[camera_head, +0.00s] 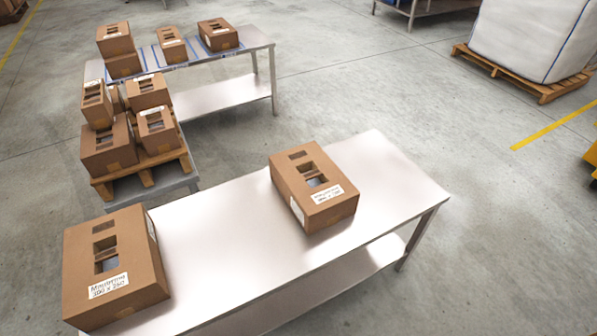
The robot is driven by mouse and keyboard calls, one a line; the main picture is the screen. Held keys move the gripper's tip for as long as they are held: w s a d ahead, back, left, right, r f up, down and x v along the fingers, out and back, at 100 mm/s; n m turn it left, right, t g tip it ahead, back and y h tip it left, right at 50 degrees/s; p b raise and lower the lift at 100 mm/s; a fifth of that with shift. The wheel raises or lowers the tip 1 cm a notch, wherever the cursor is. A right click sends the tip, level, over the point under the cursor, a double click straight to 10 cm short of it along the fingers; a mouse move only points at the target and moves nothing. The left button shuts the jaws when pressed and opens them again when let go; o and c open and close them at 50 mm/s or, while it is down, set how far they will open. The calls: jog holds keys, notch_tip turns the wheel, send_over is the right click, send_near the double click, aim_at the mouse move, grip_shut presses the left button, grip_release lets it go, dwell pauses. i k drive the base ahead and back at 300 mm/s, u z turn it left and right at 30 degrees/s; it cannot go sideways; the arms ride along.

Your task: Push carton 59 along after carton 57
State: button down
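Two large brown cartons stand on the near metal table (225,235). One carton (112,240) is at the table's left end, with a white label and cut-out openings on top. The other carton (315,182) stands apart from it, right of the table's middle, with a similar label. A wide bare stretch of table lies between them. I cannot read 57 or 59 on either, so I cannot tell which is which. My gripper is not in view.
Several smaller cartons are stacked on a wooden pallet (145,180) at the left. A back table (258,40) holds more cartons. A white bulk bag (530,35) stands on a pallet (525,80) at the back right. The near table's right end is bare; open floor lies beyond.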

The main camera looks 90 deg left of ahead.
aim_at(318, 194)
jog(key=u, duration=0.1)
jog(key=k, duration=0.2)
jog(key=u, duration=3.05)
jog(key=k, duration=0.3)
jog(key=u, duration=1.6)
jog(key=i, duration=0.25)
jog(key=u, duration=0.15)
